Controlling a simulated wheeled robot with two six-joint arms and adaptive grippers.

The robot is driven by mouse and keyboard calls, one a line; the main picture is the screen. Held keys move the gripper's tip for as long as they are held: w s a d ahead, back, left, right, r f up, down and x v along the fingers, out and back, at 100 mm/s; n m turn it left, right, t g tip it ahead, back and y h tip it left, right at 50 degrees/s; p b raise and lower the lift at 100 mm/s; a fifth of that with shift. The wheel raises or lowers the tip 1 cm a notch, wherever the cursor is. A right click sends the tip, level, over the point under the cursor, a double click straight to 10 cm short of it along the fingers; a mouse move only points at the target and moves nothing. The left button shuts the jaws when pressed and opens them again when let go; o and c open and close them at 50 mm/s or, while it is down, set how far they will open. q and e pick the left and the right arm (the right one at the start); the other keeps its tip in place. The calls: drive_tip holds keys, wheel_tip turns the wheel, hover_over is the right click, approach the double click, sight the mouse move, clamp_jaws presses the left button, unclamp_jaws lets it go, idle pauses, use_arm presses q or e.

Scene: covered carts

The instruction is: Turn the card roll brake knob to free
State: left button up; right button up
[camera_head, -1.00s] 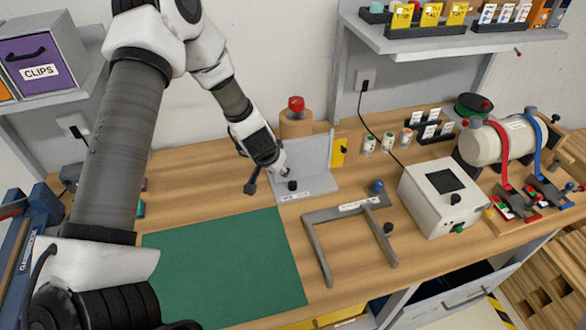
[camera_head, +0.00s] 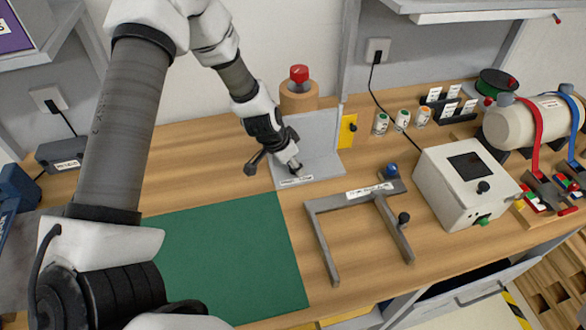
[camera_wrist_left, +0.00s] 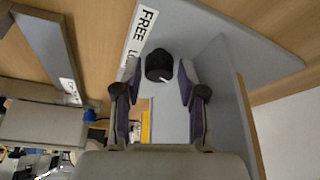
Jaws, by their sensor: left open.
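The brake knob (camera_wrist_left: 159,65) is black with a white pointer mark and stands on a grey metal bracket (camera_wrist_left: 200,22). A white label (camera_wrist_left: 142,32) reading FREE runs along the bracket edge beside it; its other end is partly hidden by a finger. My left gripper (camera_wrist_left: 158,76) is open, with one fingertip on each side of the knob and small gaps visible. In the head view the left gripper (camera_head: 294,166) is over the bracket (camera_head: 326,165) and hides the knob. My right gripper is out of view.
A brown roll with a red knob (camera_head: 299,74) stands behind the bracket. A yellow plate (camera_head: 348,131) is at the bracket's right. A grey frame (camera_head: 322,245), a white box (camera_head: 450,200) and a green mat (camera_head: 225,255) are nearby. Bare wood lies left of the bracket.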

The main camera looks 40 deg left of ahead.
use_arm(q)
drive_tip(key=shift+s+d+r, duration=0.1)
drive_tip(key=shift+s+r, duration=0.05)
drive_tip(key=shift+r, duration=0.05)
drive_tip(key=shift+c, duration=0.6)
drive_tip(key=shift+f, duration=0.1)
clamp_jaws()
drive_tip(key=shift+r+n+y+p, duration=0.3)
drive_tip(key=shift+n+y+p, duration=0.1)
drive_tip(key=shift+n+p, duration=0.75)
drive_tip(key=shift+f+n+p, duration=0.15)
drive_tip(key=shift+n+p, duration=0.15)
drive_tip(key=shift+n, duration=0.05)
drive_tip(key=shift+f, duration=0.2)
drive_tip(key=shift+o, duration=0.6)
unclamp_jaws()
